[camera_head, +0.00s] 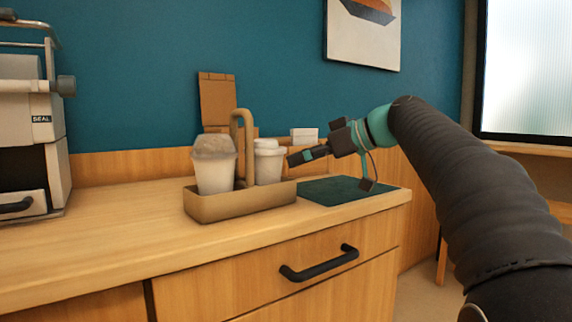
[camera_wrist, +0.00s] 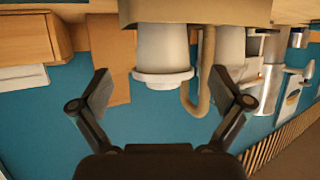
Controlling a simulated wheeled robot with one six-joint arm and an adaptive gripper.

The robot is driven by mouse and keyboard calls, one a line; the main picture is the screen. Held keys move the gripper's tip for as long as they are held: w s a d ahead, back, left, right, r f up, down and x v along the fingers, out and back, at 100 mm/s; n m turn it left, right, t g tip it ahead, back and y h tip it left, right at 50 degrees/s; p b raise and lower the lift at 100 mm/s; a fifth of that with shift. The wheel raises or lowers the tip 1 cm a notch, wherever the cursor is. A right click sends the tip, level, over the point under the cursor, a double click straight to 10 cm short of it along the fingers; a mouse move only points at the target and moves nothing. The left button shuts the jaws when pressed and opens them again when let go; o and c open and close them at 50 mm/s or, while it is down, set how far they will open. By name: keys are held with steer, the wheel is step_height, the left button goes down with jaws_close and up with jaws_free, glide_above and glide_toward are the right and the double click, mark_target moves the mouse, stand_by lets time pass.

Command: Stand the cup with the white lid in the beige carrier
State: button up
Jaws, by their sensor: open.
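The cup with the white lid (camera_head: 268,163) stands upright in the right part of the beige carrier (camera_head: 240,203), beside the upright handle. The carrier wall hides its base. In the upside-down wrist view, the same cup (camera_wrist: 163,48) shows with its lid rim lowest, and the carrier (camera_wrist: 195,12) crosses the top. My gripper (camera_head: 297,158) is just right of the cup in the head view. Its fingers (camera_wrist: 168,92) are spread wide and empty, with clear gaps between them and the cup.
A second cup with a domed beige lid (camera_head: 214,165) fills the carrier's left part. The carrier handle (camera_wrist: 200,95) rises between the cups. A dark green mat (camera_head: 345,190) lies right of the carrier. A machine (camera_head: 30,130) stands far left; the counter between is clear.

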steer(key=shift+s+d+r, duration=0.25)
steer(key=shift+s+d, duration=0.1)
steer(key=shift+d, duration=0.25)
steer(key=s+d+f+m+h, duration=0.3)
steer(key=s+f+m+h, duration=0.1)
steer(key=s+f, duration=0.6)
steer(key=s+d+f+m+h, duration=0.3)
steer(key=s+f+m+h, duration=0.1)
steer(key=s+f, duration=0.7)
steer(key=s+d+f+m+g+h, duration=0.1)
steer(key=s+d+f+m+h, duration=0.2)
steer(key=s+f, duration=0.8)
step_height(320, 180, down, 4)
steer(key=shift+s+d+r+m+h, duration=0.15)
steer(key=shift+d+m+h, duration=0.25)
steer(key=shift+m, duration=0.2)
step_height(320, 180, up, 7)
steer(key=p, duration=0.7)
